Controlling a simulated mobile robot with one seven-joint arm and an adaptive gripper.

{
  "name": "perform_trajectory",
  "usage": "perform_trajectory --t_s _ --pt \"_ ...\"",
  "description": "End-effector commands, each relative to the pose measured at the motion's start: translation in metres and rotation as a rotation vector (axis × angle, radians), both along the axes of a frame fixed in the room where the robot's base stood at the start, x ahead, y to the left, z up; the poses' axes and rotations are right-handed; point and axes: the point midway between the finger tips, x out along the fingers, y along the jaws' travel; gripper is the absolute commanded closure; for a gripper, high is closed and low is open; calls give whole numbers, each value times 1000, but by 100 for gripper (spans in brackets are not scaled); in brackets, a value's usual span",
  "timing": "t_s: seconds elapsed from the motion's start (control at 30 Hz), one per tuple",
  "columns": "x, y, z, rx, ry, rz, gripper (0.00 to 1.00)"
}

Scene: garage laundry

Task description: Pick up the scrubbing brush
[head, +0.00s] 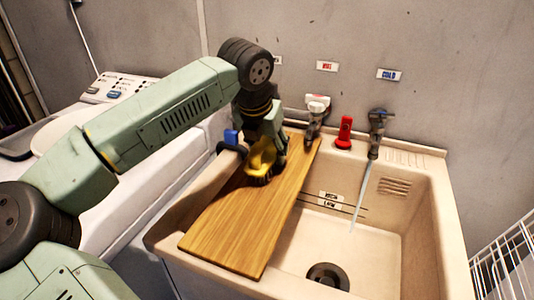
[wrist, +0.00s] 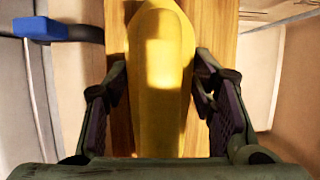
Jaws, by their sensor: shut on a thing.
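The scrubbing brush (head: 261,157) is yellow with dark bristles on its underside. It is at the far part of a wooden board (head: 240,222) laid across the left side of the sink. My gripper (head: 267,153) points down over the board and is shut on the brush. In the wrist view the brush's smooth yellow body (wrist: 162,75) lies between the two dark fingers of my gripper (wrist: 158,85), with the board below. The bristles are hidden in that view. I cannot tell whether the brush touches the board.
The beige sink basin (head: 345,245) is open to the right, with water running from the right tap (head: 377,125). A red object (head: 344,132) and another tap (head: 316,112) stand along the back edge. A blue piece (head: 231,137) is left of my gripper. A white wire rack (head: 505,268) is at far right.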

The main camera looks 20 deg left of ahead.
Motion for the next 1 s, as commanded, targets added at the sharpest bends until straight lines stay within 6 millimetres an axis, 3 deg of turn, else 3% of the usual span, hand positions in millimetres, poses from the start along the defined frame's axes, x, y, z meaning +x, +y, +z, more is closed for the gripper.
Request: perform_trajectory --t_s 0.17,0.7,1.0 --pt "1 0 23 2 -4 0 85" --pt "-129 11 32 0 -3 1 85" --pt "-158 13 37 0 -1 0 85"
